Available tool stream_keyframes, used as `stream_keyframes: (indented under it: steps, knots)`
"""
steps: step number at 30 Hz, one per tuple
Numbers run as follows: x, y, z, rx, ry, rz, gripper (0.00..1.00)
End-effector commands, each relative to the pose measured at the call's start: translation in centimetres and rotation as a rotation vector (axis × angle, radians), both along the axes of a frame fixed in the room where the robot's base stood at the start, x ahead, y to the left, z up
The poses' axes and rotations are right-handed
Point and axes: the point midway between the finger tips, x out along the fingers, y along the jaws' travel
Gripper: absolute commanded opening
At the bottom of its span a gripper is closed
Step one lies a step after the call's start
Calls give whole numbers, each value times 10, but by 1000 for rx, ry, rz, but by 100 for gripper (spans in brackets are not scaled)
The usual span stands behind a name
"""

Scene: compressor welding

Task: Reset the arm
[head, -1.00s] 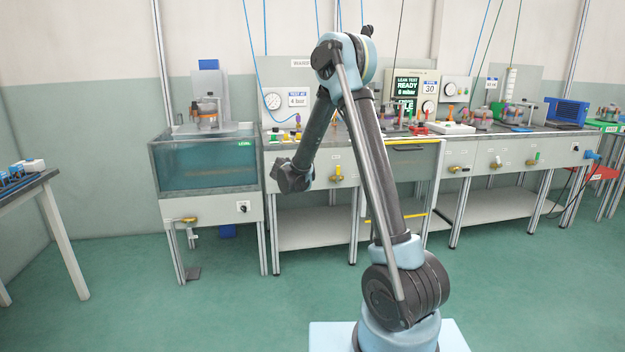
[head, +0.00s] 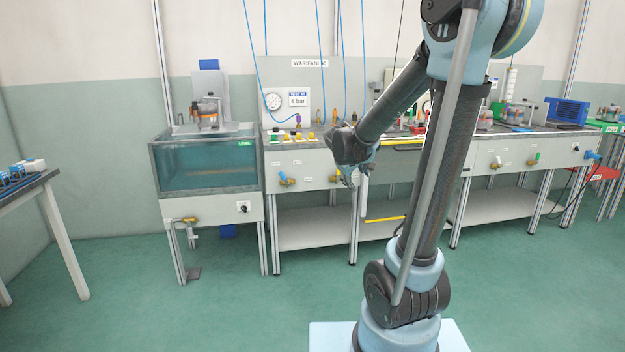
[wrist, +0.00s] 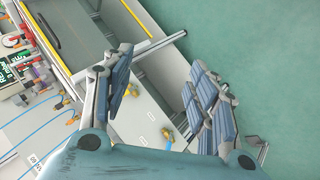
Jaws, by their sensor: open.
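My gripper (head: 348,181) hangs at the end of my arm in the head view, in front of the long grey workbench (head: 312,212). It is small and partly dark there. In the wrist view my gripper (wrist: 163,95) shows its two padded fingers spread wide apart, with nothing between them. Behind the fingers lie the bench front with a yellow valve (wrist: 167,132) and the green floor. My upper arm hides part of the bench in the head view.
A water tank (head: 205,165) stands left of the bench, with a clamped part (head: 207,115) above it. A side table (head: 40,182) is at far left. A blue box (head: 567,110) sits at the bench's right end. The floor (head: 270,310) in front is clear.

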Motion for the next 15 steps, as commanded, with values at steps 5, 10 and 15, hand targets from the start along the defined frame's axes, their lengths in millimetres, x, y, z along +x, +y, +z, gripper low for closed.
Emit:
stream_keyframes:
  steps: [5, 10, 15]
  knots:
    - [-55, -23, -5, 88, 52, -89, 53]
    - [-106, -37, -13, 173, 99, -169, 53]
    - [-157, -46, -25, 257, 145, -247, 53]
